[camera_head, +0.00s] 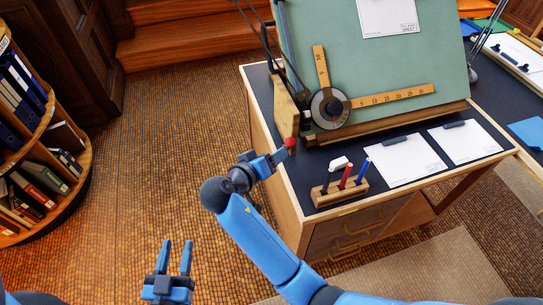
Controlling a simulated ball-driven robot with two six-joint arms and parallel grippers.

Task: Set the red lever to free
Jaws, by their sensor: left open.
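The red lever (290,142) shows as a small red knob at the left side of the tilted green drafting board (380,65), low by its wooden side support (284,110). My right gripper (280,154), on the blue arm from the lower right, is right at the red knob. Its fingertips look very close to or touching the knob; whether they grip it is too small to tell. My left gripper (179,256) is open and empty at the lower left, over the floor, well away from the lever. Any lever markings are not readable.
A wooden pen holder (338,190) with pens and an eraser stands on the dark desktop, right of my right gripper. Papers (407,160) lie beyond it. The drafting machine's dial (330,108) and rulers lie on the board. A curved bookshelf (78,190) stands left; the floor between is clear.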

